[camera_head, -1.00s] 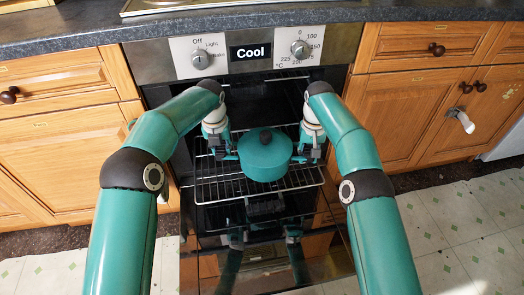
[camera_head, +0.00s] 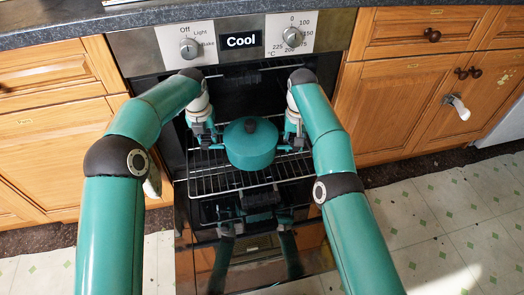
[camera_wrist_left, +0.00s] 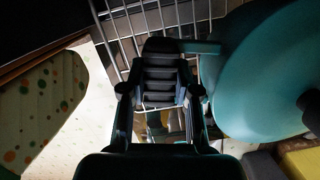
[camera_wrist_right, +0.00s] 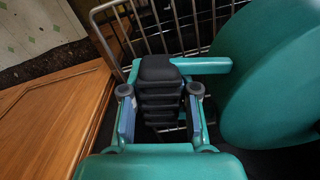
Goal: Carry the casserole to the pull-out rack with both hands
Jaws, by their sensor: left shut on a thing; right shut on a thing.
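The teal casserole (camera_head: 250,146), lid with a dark knob on, is between my two grippers in the head view, over the pull-out rack (camera_head: 230,181) of the open oven. My left gripper (camera_head: 208,138) is shut on its left handle; the casserole's side fills the right of the left wrist view (camera_wrist_left: 262,75). My right gripper (camera_head: 293,138) is shut on its right handle (camera_wrist_right: 205,65), seen in the right wrist view. The casserole looks level. Whether its base touches the rack's wires cannot be told.
The oven's control panel (camera_head: 240,42) reads "Cool" and sits above the opening. The glass oven door (camera_head: 262,262) hangs open below the rack. Wooden cabinets (camera_head: 405,100) flank the oven. A white cloth-like thing (camera_head: 459,107) hangs on the right cabinet door.

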